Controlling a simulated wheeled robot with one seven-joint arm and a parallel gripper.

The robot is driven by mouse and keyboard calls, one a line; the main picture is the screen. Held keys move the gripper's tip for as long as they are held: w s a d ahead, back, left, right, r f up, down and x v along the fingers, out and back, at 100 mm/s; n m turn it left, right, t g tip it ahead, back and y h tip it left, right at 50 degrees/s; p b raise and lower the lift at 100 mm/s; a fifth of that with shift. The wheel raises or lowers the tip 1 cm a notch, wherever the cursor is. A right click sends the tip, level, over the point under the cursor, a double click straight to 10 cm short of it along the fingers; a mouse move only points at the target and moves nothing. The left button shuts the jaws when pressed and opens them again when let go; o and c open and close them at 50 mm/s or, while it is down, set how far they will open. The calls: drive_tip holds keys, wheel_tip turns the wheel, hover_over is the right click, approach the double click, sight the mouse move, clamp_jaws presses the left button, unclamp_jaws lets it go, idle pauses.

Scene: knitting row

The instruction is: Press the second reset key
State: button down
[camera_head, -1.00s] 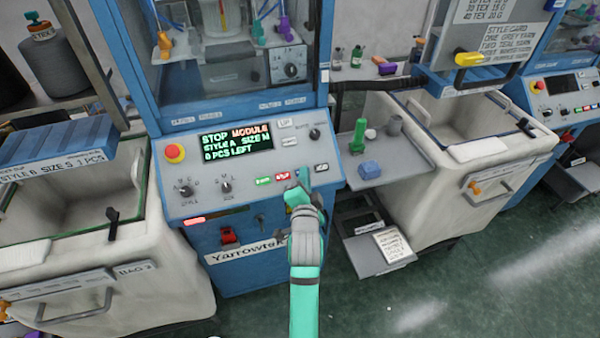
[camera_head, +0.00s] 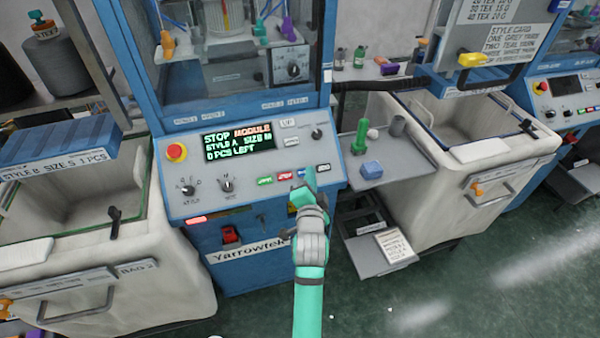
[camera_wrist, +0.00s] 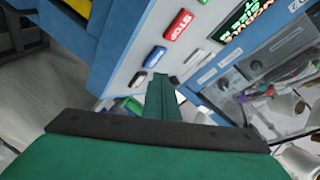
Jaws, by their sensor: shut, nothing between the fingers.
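The blue machine's sloping control panel (camera_head: 185,150) carries a row of keys: a green key (camera_head: 264,181), a red key (camera_head: 285,176), a blue key (camera_head: 302,173) and a black key (camera_head: 323,168). In the wrist view the red key (camera_wrist: 178,25), blue key (camera_wrist: 154,57) and black key (camera_wrist: 138,79) show beside my fingers. Their labels are too small to read surely. My gripper (camera_head: 311,178) is shut and empty, its tip close by the blue and black keys. The tip (camera_wrist: 163,77) appears apart from both; whether it touches the panel I cannot tell.
The display (camera_head: 237,142) reads STOP MODULE, style A, 0 pcs left. A red round stop button (camera_head: 176,152) and knobs sit on the panel's left. A grey side shelf (camera_head: 385,178) with a green spool and blue block stands right. White bins flank the machine.

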drive_tip(key=shift+a, duration=0.55)
drive_tip(key=shift+w+a+f, duration=0.15)
drive_tip(key=shift+w+f, duration=0.2)
drive_tip(key=shift+w, duration=0.15)
drive_tip(key=shift+w+f, duration=0.2)
drive_tip(key=shift+f, duration=0.05)
idle(0.5)
idle(0.4)
drive_tip(key=shift+s+d+r, duration=0.2)
drive_tip(key=shift+s+r, duration=0.3)
drive_tip(key=shift+r, duration=0.05)
drive_tip(key=shift+s+d+r, duration=0.25)
drive_tip(key=shift+s+r, duration=0.5)
drive_tip(key=shift+r, duration=0.25)
drive_tip(key=shift+s+d+r, duration=0.25)
drive_tip(key=shift+s+r, duration=0.5)
drive_tip(key=shift+r, duration=0.25)
drive_tip(key=shift+w, duration=0.1)
